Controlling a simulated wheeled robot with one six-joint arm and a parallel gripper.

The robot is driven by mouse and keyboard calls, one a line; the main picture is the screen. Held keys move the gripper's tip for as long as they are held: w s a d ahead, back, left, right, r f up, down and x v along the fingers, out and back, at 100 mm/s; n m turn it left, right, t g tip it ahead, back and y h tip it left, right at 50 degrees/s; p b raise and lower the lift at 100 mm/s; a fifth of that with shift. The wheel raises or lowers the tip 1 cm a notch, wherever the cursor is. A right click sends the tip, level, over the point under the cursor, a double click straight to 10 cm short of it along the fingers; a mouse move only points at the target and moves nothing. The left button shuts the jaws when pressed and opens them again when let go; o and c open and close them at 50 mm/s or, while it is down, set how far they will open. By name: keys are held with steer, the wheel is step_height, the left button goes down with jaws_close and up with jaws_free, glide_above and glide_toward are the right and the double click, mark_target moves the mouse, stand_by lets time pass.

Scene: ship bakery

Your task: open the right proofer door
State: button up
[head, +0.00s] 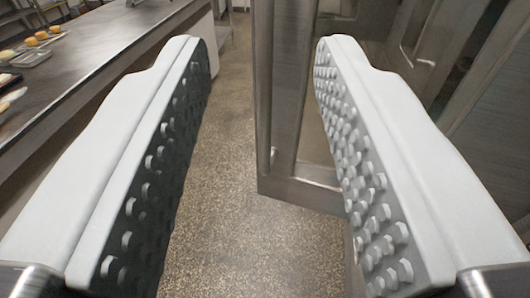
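My gripper (260,55) is open and empty, with its two pale, studded fingers wide apart. A steel-framed proofer door (283,110) with a glass pane stands upright between the fingers, nearer the right one. It appears swung out over the floor, with its lower corner in view. The right finger hides part of its pane and bottom rail. Its top is out of frame. Contact between finger and door cannot be told. More steel framing (480,70) with a small bright handle (426,62) shows behind the right finger. I cannot tell which door is the right one.
A long steel counter (100,65) runs along the left, with buns (42,36) and trays on it. The speckled floor (232,200) is clear between the counter and the door. Shelving stands at the far end.

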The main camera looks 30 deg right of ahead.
steer(key=shift+v, duration=0.75)
steer(key=shift+s, duration=0.15)
steer(key=w+a+f+n+y, duration=0.1)
steer(key=a+f+n+y, duration=0.1)
steer(key=f, duration=0.6)
steer(key=w+a+f+n+t+y, duration=0.1)
steer(key=f+y, duration=0.3)
steer(key=f, duration=0.4)
steer(key=w+a+f+n+t+y, duration=0.1)
steer(key=w+a+f+n+y, duration=0.2)
steer(key=f, duration=0.5)
steer(key=shift+a+f+n+y, duration=0.25)
steer(key=shift+a+n+y, duration=0.05)
steer(key=shift+a+y, duration=0.2)
